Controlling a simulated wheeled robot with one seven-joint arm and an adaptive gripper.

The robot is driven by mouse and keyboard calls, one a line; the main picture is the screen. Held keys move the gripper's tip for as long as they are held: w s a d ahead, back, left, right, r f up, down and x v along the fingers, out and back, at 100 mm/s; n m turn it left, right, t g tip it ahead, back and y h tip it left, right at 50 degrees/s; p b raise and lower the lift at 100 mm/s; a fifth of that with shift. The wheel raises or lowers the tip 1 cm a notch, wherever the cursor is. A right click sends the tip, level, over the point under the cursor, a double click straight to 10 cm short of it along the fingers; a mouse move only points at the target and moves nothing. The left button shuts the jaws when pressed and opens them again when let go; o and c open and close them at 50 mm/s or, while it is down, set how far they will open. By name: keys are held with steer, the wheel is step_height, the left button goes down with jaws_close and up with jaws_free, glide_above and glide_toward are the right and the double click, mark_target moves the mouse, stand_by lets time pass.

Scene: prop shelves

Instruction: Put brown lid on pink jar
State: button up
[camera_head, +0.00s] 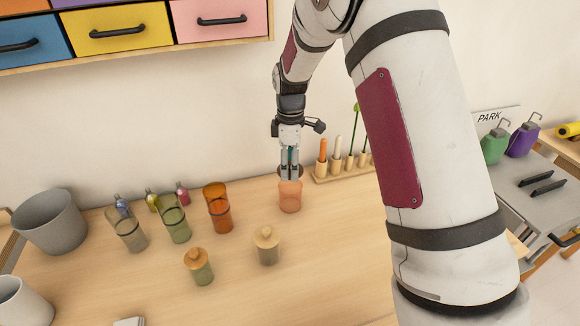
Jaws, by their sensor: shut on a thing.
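The pink jar (290,198) stands upright on the wooden table, right of the orange tumbler. My gripper (290,176) points down directly above it, with its fingers shut on the brown lid (281,170). The lid is mostly hidden behind the fingers; only its dark edges show on either side. The fingertips overlap the jar's top in this view. I cannot tell whether the lid touches the rim.
Two jars with light wooden lids, a green one (200,270) and a grey one (267,251), stand in front. Orange (218,210), green (174,222) and grey (130,232) tumblers stand left. A wooden rack (343,174) with upright tools is close on the right.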

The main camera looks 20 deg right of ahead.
steer(key=shift+f, duration=0.15)
steer(key=shift+f+b, duration=0.35)
steer(key=shift+f, duration=1.45)
steer(key=shift+f+b, duration=0.4)
steer(key=shift+f, duration=0.4)
stand_by(1.8)
steer(key=o, duration=1)
steer(key=shift+r, duration=0.1)
step_height(320, 180, up, 7)
steer(key=shift+r, duration=0.2)
